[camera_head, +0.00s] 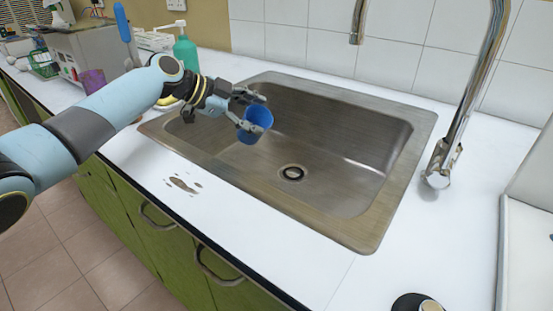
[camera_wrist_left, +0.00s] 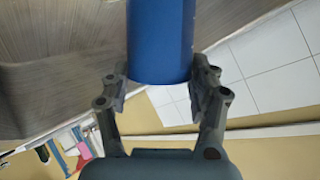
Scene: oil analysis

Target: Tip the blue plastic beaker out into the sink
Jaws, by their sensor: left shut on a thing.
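The blue plastic beaker (camera_head: 258,118) is held by my left gripper (camera_head: 247,112) over the left part of the sink. In the left wrist view the blue beaker (camera_wrist_left: 160,40) stands between the two fingers (camera_wrist_left: 160,88), which press on its sides. In the head view its opening faces partly toward the camera, so it looks tilted; what it holds cannot be seen. The steel sink (camera_head: 345,165) is set in the white counter, with a round drain (camera_head: 292,173) in its floor.
A chrome tap (camera_head: 462,110) rises at the sink's right. A green pump bottle (camera_head: 186,52) and a purple cup (camera_head: 93,82) stand on the counter to the left. A brown stain (camera_head: 183,184) marks the front counter. The basin's middle and right are free.

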